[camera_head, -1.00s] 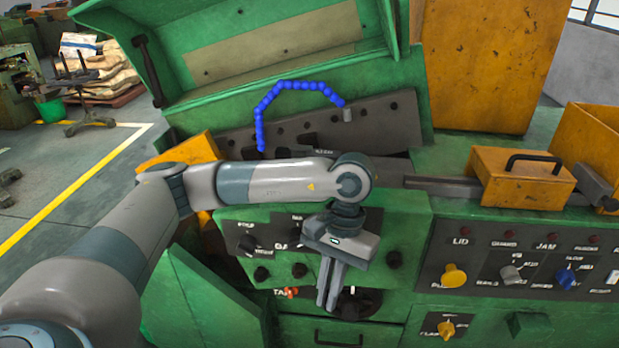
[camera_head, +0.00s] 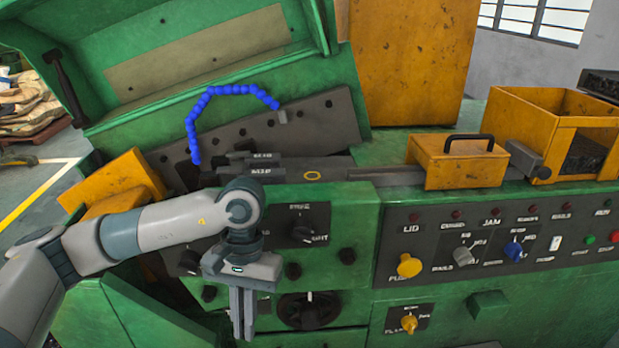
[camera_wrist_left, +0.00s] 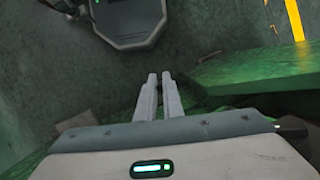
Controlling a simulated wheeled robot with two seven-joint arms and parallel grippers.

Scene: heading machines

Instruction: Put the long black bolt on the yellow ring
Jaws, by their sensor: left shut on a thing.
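The yellow ring (camera_head: 312,175) is a small outline on the dark flat ledge of the green machine, left of the yellow lidded box. My left gripper (camera_head: 243,325) points down in front of the machine's panel, below and to the left of the ring and apart from it. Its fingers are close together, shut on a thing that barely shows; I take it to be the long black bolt. The left wrist view shows the two fingertips (camera_wrist_left: 160,78) with a narrow dark gap, and no bolt stands out there. My right gripper is not in view.
A yellow box with a black handle (camera_head: 458,160) and an open yellow bin (camera_head: 535,118) stand right of the ring. A blue segmented hose (camera_head: 232,90) arches behind. The raised green lid (camera_head: 110,70) is at back left. Knobs and switches line the front panel (camera_head: 440,240).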

